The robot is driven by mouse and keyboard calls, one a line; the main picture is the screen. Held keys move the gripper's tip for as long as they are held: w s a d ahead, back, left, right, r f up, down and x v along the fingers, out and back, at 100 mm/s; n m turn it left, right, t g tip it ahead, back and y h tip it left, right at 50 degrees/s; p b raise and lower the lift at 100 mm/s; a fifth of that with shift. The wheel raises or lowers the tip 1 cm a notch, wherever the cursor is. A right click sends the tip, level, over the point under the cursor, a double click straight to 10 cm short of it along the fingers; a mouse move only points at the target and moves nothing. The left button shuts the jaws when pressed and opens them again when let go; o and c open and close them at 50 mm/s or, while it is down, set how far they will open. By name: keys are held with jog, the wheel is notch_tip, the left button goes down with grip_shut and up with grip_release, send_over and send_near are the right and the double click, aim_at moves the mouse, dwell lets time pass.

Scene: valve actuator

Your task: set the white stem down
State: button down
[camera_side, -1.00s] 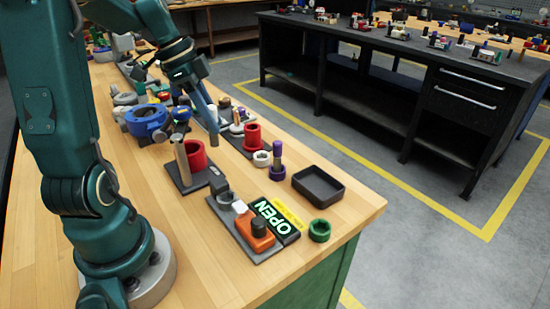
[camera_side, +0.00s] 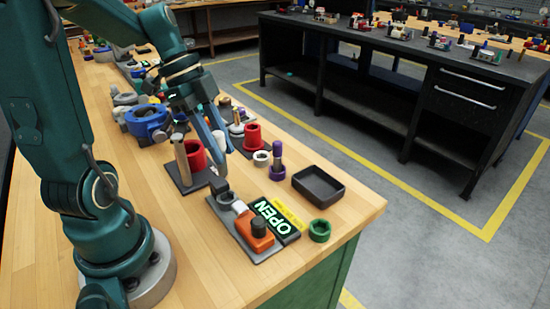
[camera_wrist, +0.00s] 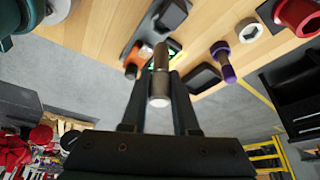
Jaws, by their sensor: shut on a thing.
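My gripper (camera_side: 222,162) is shut on the white stem (camera_side: 219,146), which shows pale between the fingers in the side view. In the wrist view, my gripper (camera_wrist: 160,78) holds the stem (camera_wrist: 159,85), which looks grey-brown and shaded there. In the side view, the gripper appears just above and behind the actuator plate (camera_side: 243,243). The stem's lower end is close to the grey block (camera_side: 225,197) in the picture; I cannot tell the gap.
A black tray (camera_side: 318,186), purple bolt (camera_side: 277,168), white nut (camera_side: 262,158) and green ring (camera_side: 319,230) stand to the right. Red cups (camera_side: 191,155) (camera_side: 253,135) and a blue ring (camera_side: 146,122) stand behind and left. The table's front-left is clear.

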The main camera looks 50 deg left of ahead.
aim_at(223, 175)
jog(key=shift+f, duration=2.3)
jog(key=shift+f, duration=1.35)
jog(key=c, duration=0.6)
grip_release()
jog(key=shift+v, duration=2.6)
jog(key=shift+w+d, duration=0.1)
